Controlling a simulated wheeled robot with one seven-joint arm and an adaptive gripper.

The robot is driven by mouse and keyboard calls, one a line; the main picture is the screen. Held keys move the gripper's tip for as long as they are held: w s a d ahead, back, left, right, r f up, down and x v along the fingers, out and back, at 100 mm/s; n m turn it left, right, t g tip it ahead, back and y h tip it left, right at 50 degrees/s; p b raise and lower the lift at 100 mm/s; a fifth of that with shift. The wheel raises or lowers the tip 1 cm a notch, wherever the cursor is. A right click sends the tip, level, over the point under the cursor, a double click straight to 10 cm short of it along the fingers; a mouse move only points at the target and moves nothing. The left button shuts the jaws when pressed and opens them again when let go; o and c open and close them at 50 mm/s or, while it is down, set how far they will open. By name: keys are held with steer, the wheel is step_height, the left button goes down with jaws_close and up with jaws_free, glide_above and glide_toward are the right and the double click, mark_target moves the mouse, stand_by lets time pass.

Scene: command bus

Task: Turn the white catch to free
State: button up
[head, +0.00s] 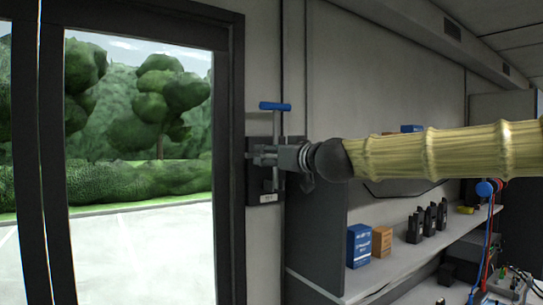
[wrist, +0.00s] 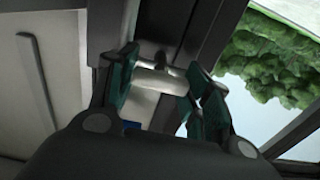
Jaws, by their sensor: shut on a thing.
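The white catch (wrist: 158,82) shows in the wrist view as a pale rounded bar between the two fingers of my gripper (wrist: 160,90). The fingers are closed on it, one at each side. In the head view my gripper (head: 268,156) reaches from the right to the dark wall plate (head: 255,185) beside the door frame. There the gripper covers most of the catch, so its angle cannot be told. A blue T-shaped handle (head: 275,106) on a grey stem stands upright just above the gripper. A small pale label is low on the plate.
A glazed door with a dark frame (head: 229,150) is close on the left. On the right, a shelf (head: 385,268) holds a blue box (head: 359,246), an orange box (head: 382,241) and several black devices. A grey panel edge stands just right of the plate.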

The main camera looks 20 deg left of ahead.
steer(key=m+b, duration=0.3)
steer(key=m, duration=0.1)
steer(key=shift+w+f+m, duration=0.1)
steer(key=shift+m, duration=0.2)
steer(key=m+b, duration=0.1)
steer(key=m, duration=0.3)
steer(key=shift+m+b, duration=0.3)
steer(key=m+b, duration=0.1)
steer(key=m, duration=0.3)
steer(key=shift+m, duration=0.3)
steer(key=shift+d+m+b, duration=0.1)
steer(key=shift+m+b, duration=0.25)
steer(key=shift+m, duration=1.75)
steer(key=shift+r, duration=0.2)
steer(key=o, duration=1)
steer(key=shift+w+a+f, duration=0.1)
steer(key=shift+a+f, duration=0.05)
steer(key=shift+a, duration=0.05)
steer(key=shift+o, duration=0.2)
